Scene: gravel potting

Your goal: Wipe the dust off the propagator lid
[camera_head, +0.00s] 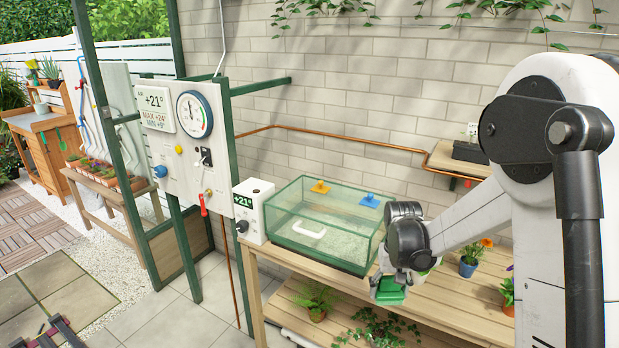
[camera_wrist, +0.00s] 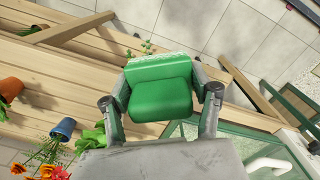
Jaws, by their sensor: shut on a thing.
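The propagator (camera_head: 290,239) is a glass box with a green base and frame on the wooden bench. Pale specks show through or on the glass; I cannot tell which are dust. My gripper (camera_head: 391,283) is shut on a green sponge-like block (camera_head: 388,293), to the right of the propagator and apart from the lid. In the wrist view the fingers (camera_wrist: 162,95) clasp the green block (camera_wrist: 160,88) from both sides. The lid's handle also shows there (camera_wrist: 268,163).
A white control box (camera_head: 254,209) reading +21° stands left of the propagator. Potted flowers (camera_head: 470,263) stand on the bench (camera_head: 440,305) to the right. A copper pipe (camera_head: 330,131) runs along the brick wall. The bench's right part has clear room.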

